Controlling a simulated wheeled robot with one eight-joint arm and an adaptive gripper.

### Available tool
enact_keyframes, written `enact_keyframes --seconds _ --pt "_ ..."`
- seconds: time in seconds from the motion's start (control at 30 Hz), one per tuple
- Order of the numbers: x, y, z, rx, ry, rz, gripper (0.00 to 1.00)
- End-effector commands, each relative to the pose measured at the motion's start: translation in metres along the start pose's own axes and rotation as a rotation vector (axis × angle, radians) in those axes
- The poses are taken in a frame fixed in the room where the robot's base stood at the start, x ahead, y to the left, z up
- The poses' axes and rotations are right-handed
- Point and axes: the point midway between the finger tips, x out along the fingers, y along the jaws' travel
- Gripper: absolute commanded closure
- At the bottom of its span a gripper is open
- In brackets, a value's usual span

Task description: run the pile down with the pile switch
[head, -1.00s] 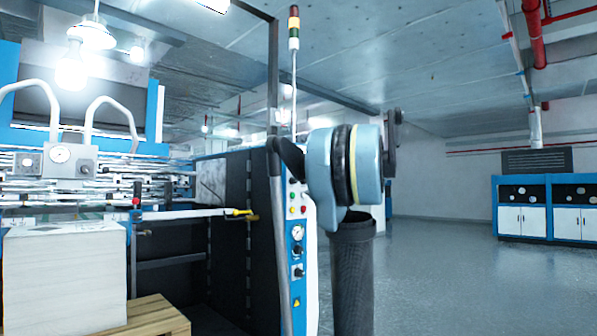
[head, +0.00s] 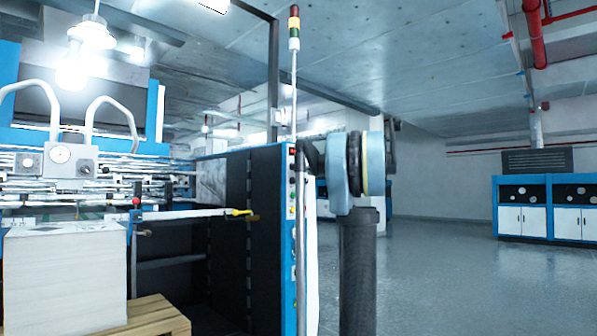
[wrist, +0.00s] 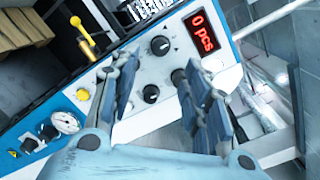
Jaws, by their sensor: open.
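My gripper (wrist: 156,72) is open and empty in the wrist view, its two dark-padded fingers spread over the machine's control panel. The panel carries a black knob (wrist: 160,45) above the gap, another black knob (wrist: 151,94) between the fingers, and a dark knob partly hidden by the right finger. I cannot read which one is the pile switch. A red display (wrist: 205,33) reads "0 pcs". The pile of white sheets (head: 65,285) stands on a wooden pallet (head: 152,314) at the left of the head view. The gripper is hidden in the head view.
A yellow button (wrist: 83,95), a gauge (wrist: 66,122) and two more black knobs sit toward the panel's lower left. A yellow-handled lever (head: 240,212) juts beside the pile. The floor to the right is clear up to blue-and-white cabinets (head: 548,208).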

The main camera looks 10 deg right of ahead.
Motion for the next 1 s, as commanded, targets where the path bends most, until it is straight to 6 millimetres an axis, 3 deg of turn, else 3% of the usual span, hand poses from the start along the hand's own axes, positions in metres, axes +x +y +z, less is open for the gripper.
enact_keyframes --seconds 0.3,0.5,0.97,1.0 --pt "0.056 0.001 0.0 0.0 -0.002 0.002 0.56" --pt "0.08 0.001 0.0 0.0 -0.001 0.002 0.56" --pt "0.09 0.0 0.0 0.0 0.0 0.0 0.56" --pt "0.09 0.0 0.0 0.0 0.0 0.0 0.63"
